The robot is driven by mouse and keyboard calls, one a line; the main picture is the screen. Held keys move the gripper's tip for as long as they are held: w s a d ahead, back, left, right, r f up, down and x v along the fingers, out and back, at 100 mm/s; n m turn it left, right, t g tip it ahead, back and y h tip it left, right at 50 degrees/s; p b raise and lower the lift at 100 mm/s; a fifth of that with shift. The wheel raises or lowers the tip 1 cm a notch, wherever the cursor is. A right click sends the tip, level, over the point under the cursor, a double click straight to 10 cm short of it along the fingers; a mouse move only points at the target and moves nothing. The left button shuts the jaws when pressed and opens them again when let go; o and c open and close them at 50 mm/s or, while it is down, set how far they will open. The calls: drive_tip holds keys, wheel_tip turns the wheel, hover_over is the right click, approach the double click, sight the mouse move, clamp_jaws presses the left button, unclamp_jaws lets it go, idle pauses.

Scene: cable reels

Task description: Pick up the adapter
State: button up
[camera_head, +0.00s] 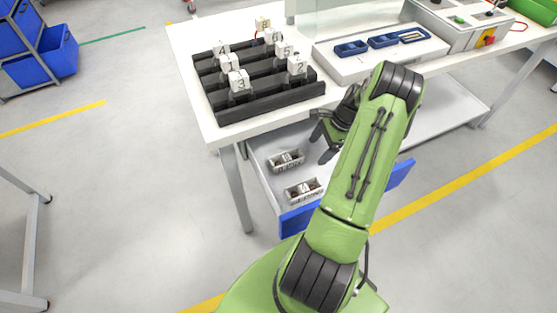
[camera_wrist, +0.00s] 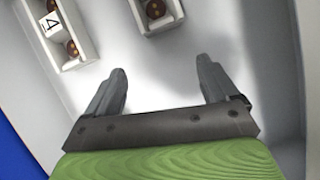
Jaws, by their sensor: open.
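No part is clearly marked as the adapter; the likely candidates are small parts in the open drawer (camera_head: 262,165). Two small white trays lie there, a back one (camera_head: 273,163) and a front one (camera_head: 291,196). In the wrist view, the left tray (camera_wrist: 84,42) holds a white cube marked 4 (camera_wrist: 53,26) between round brown parts (camera_wrist: 70,47). The other tray (camera_wrist: 139,22), at the top centre, shows a round brown part (camera_wrist: 154,9) and is cut off. My gripper (camera_head: 320,137) is over the drawer. In the wrist view my gripper (camera_wrist: 161,70) is open and empty, its fingers short of both trays.
The white table (camera_head: 190,50) stands above the drawer. It carries a black rack (camera_head: 270,110) with several numbered white cubes, and a white board (camera_head: 370,68) with blue trays. The drawer's blue front (camera_head: 298,219) is close to my arm. The drawer floor between my fingers is bare.

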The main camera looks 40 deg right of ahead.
sight(287, 158)
drive_tip(key=w+a, duration=0.1)
drive_tip(key=a, duration=0.2)
drive_tip(key=w+a+b, duration=0.1)
drive_tip(key=w+a, duration=0.1)
drive_tip(key=a, duration=0.1)
drive_tip(key=w+a+f+b, duration=0.1)
drive_tip(key=a, duration=0.2)
drive_tip(key=shift+w, duration=0.35)
drive_tip(key=shift+a+f, duration=0.1)
drive_tip(key=shift+a, duration=0.05)
drive_tip(key=c, duration=1.4)
drive_tip(key=shift+o, duration=0.2)
wheel_tip(287, 158, up, 18)
drive_tip(key=p, duration=0.7)
